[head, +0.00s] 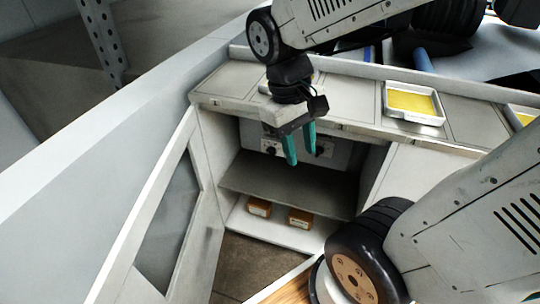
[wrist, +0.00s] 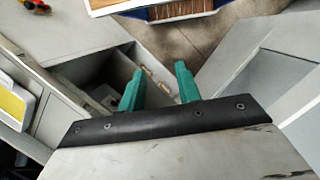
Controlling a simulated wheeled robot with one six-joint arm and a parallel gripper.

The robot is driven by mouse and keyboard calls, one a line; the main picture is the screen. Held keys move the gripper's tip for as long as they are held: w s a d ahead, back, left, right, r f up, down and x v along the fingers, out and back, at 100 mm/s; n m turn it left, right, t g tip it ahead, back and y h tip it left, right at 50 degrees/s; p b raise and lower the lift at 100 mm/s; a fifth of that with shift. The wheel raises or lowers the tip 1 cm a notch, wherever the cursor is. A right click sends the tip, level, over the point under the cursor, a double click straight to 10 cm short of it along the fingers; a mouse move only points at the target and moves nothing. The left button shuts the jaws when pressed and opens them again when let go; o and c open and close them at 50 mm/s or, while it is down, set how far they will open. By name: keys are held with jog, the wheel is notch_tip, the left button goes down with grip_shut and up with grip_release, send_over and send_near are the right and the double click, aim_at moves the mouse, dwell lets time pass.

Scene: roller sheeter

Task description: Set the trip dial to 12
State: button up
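In the head view, an open cabinet below the counter has a grey back panel with two small pale plates bearing dark knobs, a left dial (head: 270,151) and a right dial (head: 324,150). I cannot tell which one is the trip dial, and their markings and settings are too small to read. My gripper (head: 301,160) hangs in front of the cabinet opening, its teal fingers pointing down and partly covering the panel. In the wrist view the fingers of my gripper (wrist: 159,67) are apart with nothing between them.
The cabinet door (head: 150,235) stands open at left. A shelf (head: 290,184) crosses the cabinet, with two orange-brown boxes (head: 259,207) (head: 300,219) below it. The counter edge (head: 240,104) lies above the opening. A yellow-filled tray (head: 412,101) sits on the counter.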

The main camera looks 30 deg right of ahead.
jog(key=w+d+f+n+g+h, duration=0.5)
jog(key=w+d+f+n+h, duration=0.1)
jog(key=w+d+f, duration=0.4)
jog(key=n+t+h, duration=0.7)
jog(key=n+t, duration=1.1)
jog(key=n, duration=1.4)
send_near(270, 153)
jog(key=x, duration=0.8)
jog(key=shift+w, duration=0.25)
jog(key=shift+d, duration=0.1)
grip_shut()
